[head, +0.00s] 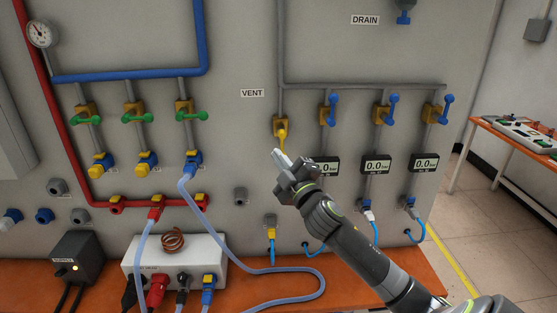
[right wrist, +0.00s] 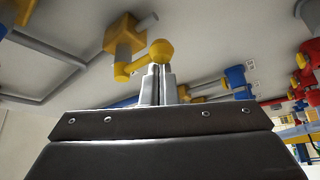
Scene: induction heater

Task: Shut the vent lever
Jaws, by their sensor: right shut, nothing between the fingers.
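The vent lever (head: 282,136) is a short yellow handle on a yellow valve body (head: 281,121), on a grey pipe beside the VENT label (head: 252,93). In the head view the handle points down. The right wrist view shows its round knob (right wrist: 162,52) and arm, with the valve body (right wrist: 122,36) to the left. My right gripper (head: 277,154) is shut and empty, with its tips just below the lever. In the right wrist view the fingertips (right wrist: 159,72) overlap the knob's lower edge; I cannot tell whether they touch. My left gripper is not in view.
Blue-handled valves (head: 331,108) stand to the right, above digital gauges (head: 377,164). Green-handled valves (head: 136,115) are at the left. A pale hose (head: 251,270) and a white box (head: 174,258) lie on the orange bench (head: 104,290) below. The panel around the lever is mostly clear.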

